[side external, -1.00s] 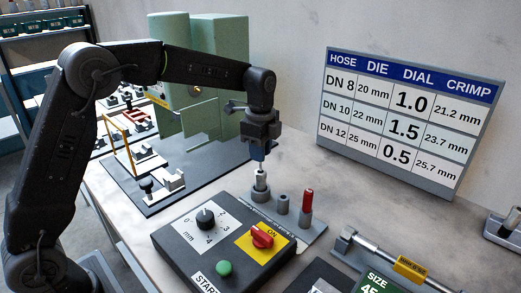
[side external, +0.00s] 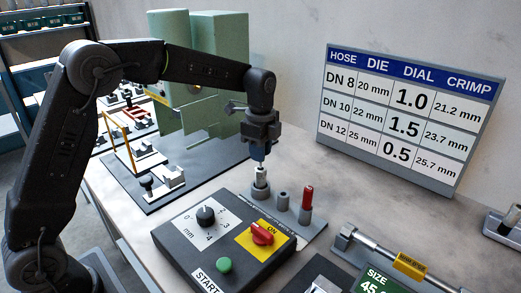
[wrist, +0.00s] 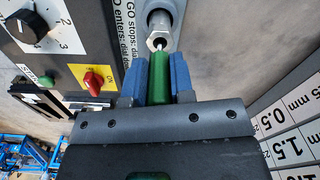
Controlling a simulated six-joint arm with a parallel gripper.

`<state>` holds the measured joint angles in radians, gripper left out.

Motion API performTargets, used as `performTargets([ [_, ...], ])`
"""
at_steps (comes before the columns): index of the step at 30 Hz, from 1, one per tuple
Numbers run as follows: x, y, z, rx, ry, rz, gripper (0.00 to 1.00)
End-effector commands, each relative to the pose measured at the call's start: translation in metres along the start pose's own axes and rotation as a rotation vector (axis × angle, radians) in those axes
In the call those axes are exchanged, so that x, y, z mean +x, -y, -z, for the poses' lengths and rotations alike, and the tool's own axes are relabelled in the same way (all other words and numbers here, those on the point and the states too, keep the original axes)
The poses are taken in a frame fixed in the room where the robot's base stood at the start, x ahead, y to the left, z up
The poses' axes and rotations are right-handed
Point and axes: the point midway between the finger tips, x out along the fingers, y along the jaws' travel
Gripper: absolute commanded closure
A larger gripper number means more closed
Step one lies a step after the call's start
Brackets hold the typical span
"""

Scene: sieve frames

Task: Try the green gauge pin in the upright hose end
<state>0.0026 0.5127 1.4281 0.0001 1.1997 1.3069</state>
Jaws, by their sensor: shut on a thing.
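My gripper (side external: 258,156) points straight down over the upright hose end (side external: 261,178), which is a pale metal fitting on a grey stand. In the wrist view, the blue fingers of my gripper (wrist: 160,80) are shut on the green gauge pin (wrist: 160,78). The pin's thin silver tip lies at the mouth of the hose end's hex fitting (wrist: 160,20). I cannot tell how far the tip is inside the bore. In the side view, the fingers hide the green pin.
A red pin (side external: 307,198) stands in a holder to the right, beside an empty grey holder (side external: 283,202). In front is a control box with a dial (side external: 205,216), a red switch (side external: 262,233) and a green button (side external: 224,265). A chart board (side external: 408,120) stands behind.

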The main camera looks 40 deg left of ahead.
Motion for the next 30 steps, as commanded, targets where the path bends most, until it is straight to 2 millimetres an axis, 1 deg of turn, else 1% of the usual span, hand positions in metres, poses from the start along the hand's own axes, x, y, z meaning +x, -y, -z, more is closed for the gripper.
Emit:
performTargets([
  [8,0.002,0.000,0.000,0.000,0.001,-0.004,1.00],
  [13,-0.001,0.000,0.000,0.000,0.001,-0.003,1.00],
  [30,-0.028,0.000,0.000,0.000,0.000,0.000,1.00],
])
